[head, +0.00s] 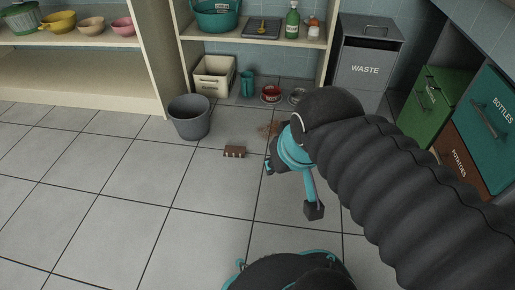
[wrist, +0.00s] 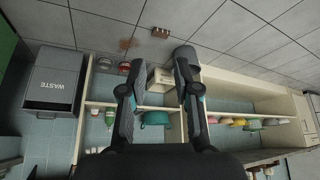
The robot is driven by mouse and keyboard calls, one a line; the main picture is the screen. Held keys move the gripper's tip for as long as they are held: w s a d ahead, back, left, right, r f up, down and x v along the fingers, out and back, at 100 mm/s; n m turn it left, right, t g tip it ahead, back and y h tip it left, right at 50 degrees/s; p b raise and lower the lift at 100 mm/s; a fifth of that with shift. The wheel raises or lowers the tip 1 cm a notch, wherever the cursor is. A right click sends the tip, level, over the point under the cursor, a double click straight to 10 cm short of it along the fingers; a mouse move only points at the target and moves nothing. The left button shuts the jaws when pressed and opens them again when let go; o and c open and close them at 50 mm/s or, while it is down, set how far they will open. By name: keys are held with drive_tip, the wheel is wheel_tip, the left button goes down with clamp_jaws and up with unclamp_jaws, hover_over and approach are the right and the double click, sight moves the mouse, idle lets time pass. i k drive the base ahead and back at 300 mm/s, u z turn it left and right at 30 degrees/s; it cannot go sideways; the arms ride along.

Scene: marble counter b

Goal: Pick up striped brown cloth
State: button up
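The striped brown cloth (head: 234,152) is a small dark brown piece with pale stripes at its lower edge. It lies on the tiled floor, left of my arm and in front of the grey bucket. It also shows in the wrist view (wrist: 160,32), near the top and beyond the fingers. My gripper (wrist: 154,72) has its two dark fingers spread, with nothing between them, and is apart from the cloth. In the head view my arm hides most of the gripper.
A grey bucket (head: 189,117) stands just behind and left of the cloth. Behind are a shelf unit with a cream crate (head: 214,76), a red bowl (head: 271,93) and a waste bin (head: 366,68). A brown stain (head: 268,128) marks the floor. The left floor is clear.

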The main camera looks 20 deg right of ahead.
sight(230, 150)
drive_tip(key=z, duration=0.55)
drive_tip(key=i, duration=1.15)
drive_tip(key=u, duration=0.35)
